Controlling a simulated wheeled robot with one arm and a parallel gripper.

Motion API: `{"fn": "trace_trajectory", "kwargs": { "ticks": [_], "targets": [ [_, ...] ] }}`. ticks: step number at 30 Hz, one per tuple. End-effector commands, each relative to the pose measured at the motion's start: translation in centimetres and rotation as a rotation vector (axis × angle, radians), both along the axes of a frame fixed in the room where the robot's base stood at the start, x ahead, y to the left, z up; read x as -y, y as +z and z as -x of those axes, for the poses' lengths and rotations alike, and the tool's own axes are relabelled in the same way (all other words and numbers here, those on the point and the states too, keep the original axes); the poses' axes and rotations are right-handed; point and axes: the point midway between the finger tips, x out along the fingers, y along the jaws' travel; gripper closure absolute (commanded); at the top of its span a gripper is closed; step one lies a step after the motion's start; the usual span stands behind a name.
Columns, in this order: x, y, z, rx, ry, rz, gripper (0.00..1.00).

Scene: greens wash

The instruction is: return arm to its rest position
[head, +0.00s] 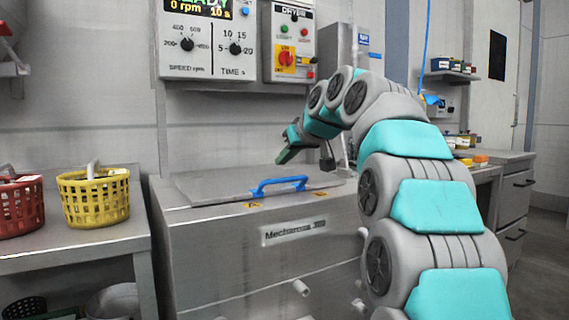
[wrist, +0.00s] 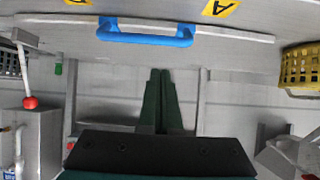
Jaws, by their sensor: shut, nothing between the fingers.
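My arm rises on the right of the head view and bends left over a steel machine (head: 285,245). My gripper (head: 283,158) hangs near the back right of the machine's lid, apart from the blue handle (head: 279,186). In the wrist view my gripper (wrist: 161,72) shows two dark green fingers pressed together with nothing between them. The blue handle (wrist: 145,39) is beyond the fingertips, near the top of that view. The lid (head: 215,187) lies closed on the machine.
A yellow basket (head: 95,200) and a red basket (head: 20,208) stand on the left bench (head: 80,247). A control panel (head: 205,45) and a box with a red-and-yellow switch (head: 287,58) hang above the machine. A side counter (head: 512,156) with small jars stands at right.

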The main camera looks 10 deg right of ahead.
Motion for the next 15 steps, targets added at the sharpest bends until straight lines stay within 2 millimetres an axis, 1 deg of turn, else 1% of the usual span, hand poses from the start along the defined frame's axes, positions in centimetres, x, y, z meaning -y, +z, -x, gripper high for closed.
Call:
{"fn": "trace_trajectory", "kwargs": {
  "ticks": [1,3,9,12,15],
  "targets": [
    [0.3,0.9,0.9,0.005,-0.001,-0.001,1.00],
    [0.8,1.9,2.2,0.009,-0.001,-0.002,1.00],
    [1.9,4.3,5.6,0.007,0.000,-0.001,1.00],
    [2.3,5.2,6.8,0.007,0.000,-0.001,1.00],
    [2.5,5.5,7.6,0.001,-0.001,-0.001,1.00]
  ]
}}
